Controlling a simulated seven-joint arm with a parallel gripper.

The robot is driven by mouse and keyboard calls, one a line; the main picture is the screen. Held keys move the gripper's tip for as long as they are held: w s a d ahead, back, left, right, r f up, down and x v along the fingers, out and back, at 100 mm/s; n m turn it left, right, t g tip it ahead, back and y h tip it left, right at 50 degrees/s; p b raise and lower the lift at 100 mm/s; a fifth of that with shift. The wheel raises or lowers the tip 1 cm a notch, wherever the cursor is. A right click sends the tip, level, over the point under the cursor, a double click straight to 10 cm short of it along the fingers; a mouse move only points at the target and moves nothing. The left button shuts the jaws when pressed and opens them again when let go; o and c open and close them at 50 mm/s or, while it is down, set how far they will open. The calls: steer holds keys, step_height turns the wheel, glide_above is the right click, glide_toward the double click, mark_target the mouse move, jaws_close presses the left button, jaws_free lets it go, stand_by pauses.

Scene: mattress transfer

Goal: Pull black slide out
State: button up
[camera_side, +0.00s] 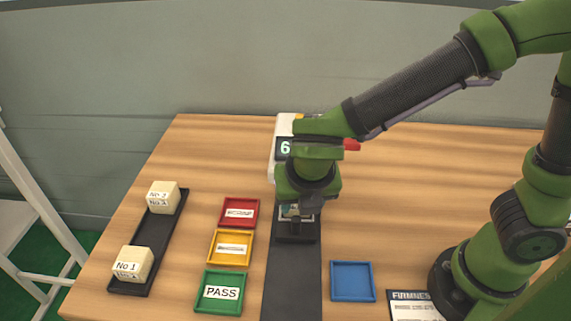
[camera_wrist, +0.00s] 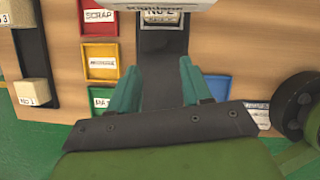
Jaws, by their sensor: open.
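The black slide (camera_side: 296,239) shows at the front of a white machine (camera_side: 283,124), above a long black strip (camera_side: 292,285). In the wrist view, the slide (camera_wrist: 163,42) lies below a block marked No 2 (camera_wrist: 161,13), which shows only in part at the top edge. My gripper (camera_side: 293,212) is over the front of the machine, pointing down, and hides much of the slide and block. In the wrist view, my gripper (camera_wrist: 162,88) has its two teal fingers apart with nothing between them. I cannot tell whether they touch the slide.
Red (camera_side: 239,212), yellow (camera_side: 231,248) and green (camera_side: 220,292) trays stand left of the strip. A black rack (camera_side: 153,240) further left holds two cream blocks. A blue tray (camera_side: 352,281) and a paper sheet (camera_side: 414,306) lie to the right. The table's back right is clear.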

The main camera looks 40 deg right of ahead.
mark_target(296, 220)
steer(key=x, duration=1.1)
steer(key=shift+w+d+f, duration=0.1)
steer(key=shift+f, duration=0.3)
steer(key=shift+c, duration=0.2)
jaws_close()
